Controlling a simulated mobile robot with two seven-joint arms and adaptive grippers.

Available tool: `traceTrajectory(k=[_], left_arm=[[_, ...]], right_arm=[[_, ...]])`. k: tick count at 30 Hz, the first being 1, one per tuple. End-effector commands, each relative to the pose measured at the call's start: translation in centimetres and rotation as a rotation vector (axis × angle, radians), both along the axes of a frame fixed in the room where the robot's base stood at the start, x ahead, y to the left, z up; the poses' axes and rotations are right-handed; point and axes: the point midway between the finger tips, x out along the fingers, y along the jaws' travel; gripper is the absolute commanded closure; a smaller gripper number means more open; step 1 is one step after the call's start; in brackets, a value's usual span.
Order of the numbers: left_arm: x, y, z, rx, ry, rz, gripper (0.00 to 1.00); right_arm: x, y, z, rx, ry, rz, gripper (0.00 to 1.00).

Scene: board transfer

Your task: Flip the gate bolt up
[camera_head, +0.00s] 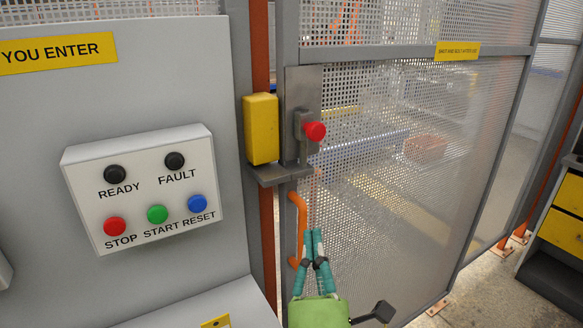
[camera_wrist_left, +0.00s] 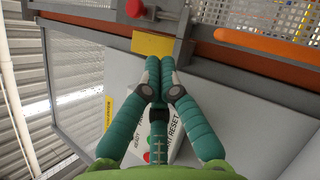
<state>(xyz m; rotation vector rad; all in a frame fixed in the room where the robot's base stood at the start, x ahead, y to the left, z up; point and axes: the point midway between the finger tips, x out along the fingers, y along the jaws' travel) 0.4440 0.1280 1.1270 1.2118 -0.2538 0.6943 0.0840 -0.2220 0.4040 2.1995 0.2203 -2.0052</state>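The gate bolt is a grey metal slide with a red knob (camera_head: 315,131), mounted on an upright plate (camera_head: 303,80) on the mesh gate. The knob points out to the right, above a grey ledge (camera_head: 285,173). The red knob also shows at the top of the left wrist view (camera_wrist_left: 135,8). My left gripper (camera_head: 313,232), green with teal fingers, is below the knob in the head view, apart from it, beside the orange handle (camera_head: 297,228). Its fingertips (camera_wrist_left: 160,62) are together with nothing visible between them. My right gripper is not in view.
A yellow box (camera_head: 261,128) is fixed on the post left of the bolt; it also shows just beyond the fingertips in the left wrist view (camera_wrist_left: 152,44). A white button panel (camera_head: 147,188) juts out at left. The mesh gate (camera_head: 400,180) spans the right.

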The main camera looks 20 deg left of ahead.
Motion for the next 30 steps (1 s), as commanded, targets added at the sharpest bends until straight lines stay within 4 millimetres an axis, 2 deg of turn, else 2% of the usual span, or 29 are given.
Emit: traceTrajectory(k=[3,6,18,23,30], left_arm=[[-1.1,1.0,1.4,-0.113,-0.024,-0.023,1.0],[-1.4,1.3,1.8,-0.152,-0.03,-0.032,1.0],[-1.2,1.5,2.1,-0.156,-0.031,-0.032,1.0],[0.2,2.2,3.3,-0.152,-0.033,-0.031,1.0],[4.1,4.3,5.9,-0.151,-0.033,-0.029,1.0]], right_arm=[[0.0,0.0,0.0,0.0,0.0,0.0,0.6],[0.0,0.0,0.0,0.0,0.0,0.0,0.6],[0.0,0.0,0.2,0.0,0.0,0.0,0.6],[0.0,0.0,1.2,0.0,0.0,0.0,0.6],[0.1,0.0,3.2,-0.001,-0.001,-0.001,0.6]])
